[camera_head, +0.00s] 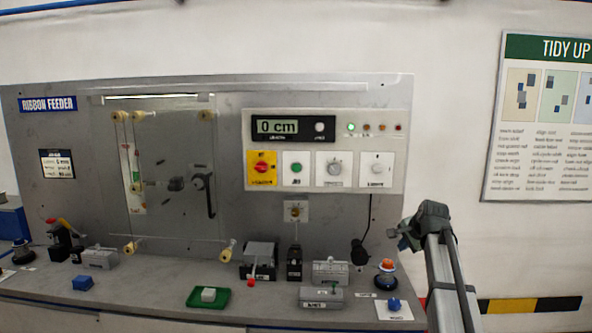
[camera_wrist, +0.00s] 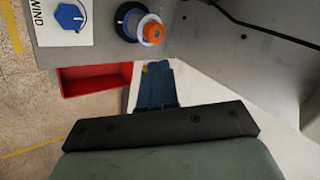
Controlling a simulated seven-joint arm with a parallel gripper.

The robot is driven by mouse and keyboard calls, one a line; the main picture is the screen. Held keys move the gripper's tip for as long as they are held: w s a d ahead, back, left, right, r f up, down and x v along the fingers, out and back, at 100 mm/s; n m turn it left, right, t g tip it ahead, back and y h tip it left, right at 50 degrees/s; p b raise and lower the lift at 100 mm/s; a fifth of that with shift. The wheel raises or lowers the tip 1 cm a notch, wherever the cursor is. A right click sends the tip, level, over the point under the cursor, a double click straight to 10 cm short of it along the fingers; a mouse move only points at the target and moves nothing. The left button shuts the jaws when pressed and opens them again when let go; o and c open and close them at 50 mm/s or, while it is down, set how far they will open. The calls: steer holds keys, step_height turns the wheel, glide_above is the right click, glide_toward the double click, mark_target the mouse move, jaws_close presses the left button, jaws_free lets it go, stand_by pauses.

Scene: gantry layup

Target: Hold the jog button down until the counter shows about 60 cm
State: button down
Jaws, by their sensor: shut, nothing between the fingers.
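The counter (camera_head: 277,127) on the white control panel reads "0 cm" in the head view. The green jog button (camera_head: 296,168) sits on its own white plate below the counter, between the yellow plate with a red switch and a grey knob. My gripper (camera_head: 397,240) is at the right end of the bench, below and right of the panel, well apart from the button. In the wrist view its fingers (camera_wrist: 154,84) are together with nothing between them. The button is not in the wrist view.
A blue knob (camera_head: 394,304) and an orange-topped round part (camera_head: 387,267) stand near my arm at the bench's right end. A red bin (camera_wrist: 95,80) shows below the bench edge. A black cable (camera_head: 369,215) hangs under the panel. The space before the panel is clear.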

mark_target(296, 168)
steer(key=s+a+r, duration=0.1)
steer(key=a+r, duration=0.6)
steer(key=a, duration=0.4)
steer(key=s+a+r+n+t+y, duration=0.1)
steer(key=a+r, duration=0.7)
steer(key=a, duration=0.4)
steer(key=s+a+r+y, duration=0.1)
steer(key=a+r, duration=0.6)
steer(key=a, duration=0.4)
steer(key=shift+s+a+r+n, duration=0.15)
steer(key=shift+a+r+n, duration=0.1)
steer(key=shift+n, duration=0.15)
steer(key=w, duration=0.8)
steer(key=shift+w, duration=0.4)
steer(key=shift+w, duration=0.2)
steer(key=shift+w, duration=0.25)
